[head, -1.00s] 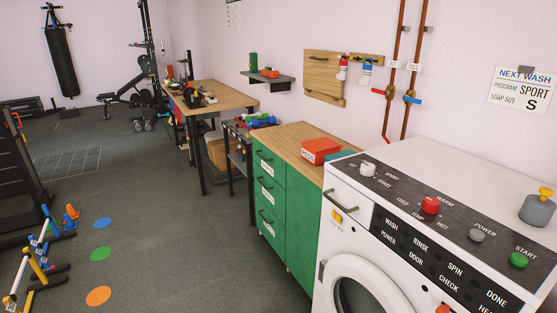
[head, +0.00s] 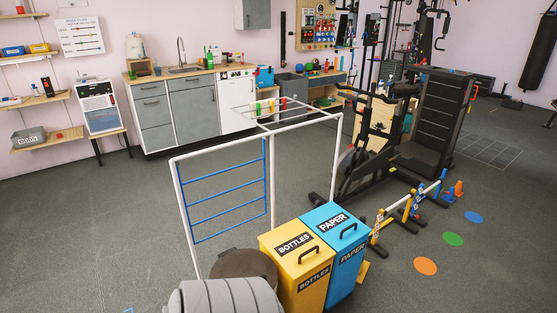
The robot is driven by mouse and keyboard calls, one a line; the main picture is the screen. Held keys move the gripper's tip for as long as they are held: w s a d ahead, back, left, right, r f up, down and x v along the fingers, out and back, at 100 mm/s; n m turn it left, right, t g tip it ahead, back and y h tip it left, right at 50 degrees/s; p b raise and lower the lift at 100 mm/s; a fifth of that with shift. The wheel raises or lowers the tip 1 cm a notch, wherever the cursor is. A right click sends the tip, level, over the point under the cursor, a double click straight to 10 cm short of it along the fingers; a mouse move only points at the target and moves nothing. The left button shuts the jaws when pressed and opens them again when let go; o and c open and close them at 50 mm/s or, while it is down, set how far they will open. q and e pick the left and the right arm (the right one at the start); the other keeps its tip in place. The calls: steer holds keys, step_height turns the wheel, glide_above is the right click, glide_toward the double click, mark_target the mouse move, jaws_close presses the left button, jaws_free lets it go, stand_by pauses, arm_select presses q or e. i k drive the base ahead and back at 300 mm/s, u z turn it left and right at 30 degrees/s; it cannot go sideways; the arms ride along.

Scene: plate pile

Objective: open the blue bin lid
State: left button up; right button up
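The blue bin (head: 347,269), marked PAPER, stands in the lower middle of the head view. Neither of my grippers shows in the head view.
A white frame with blue bars (head: 228,190) stands behind and left of the bins. A dark round-topped container (head: 244,266) and a grey ribbed object (head: 225,297) sit left of the yellow bin. Small hurdles (head: 392,218) stand right. Floor with orange disc (head: 426,266) is open.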

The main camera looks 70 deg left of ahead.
mark_target(336, 227)
steer(key=u, duration=0.45)
steer(key=i, duration=2.15)
steer(key=u, duration=1.25)
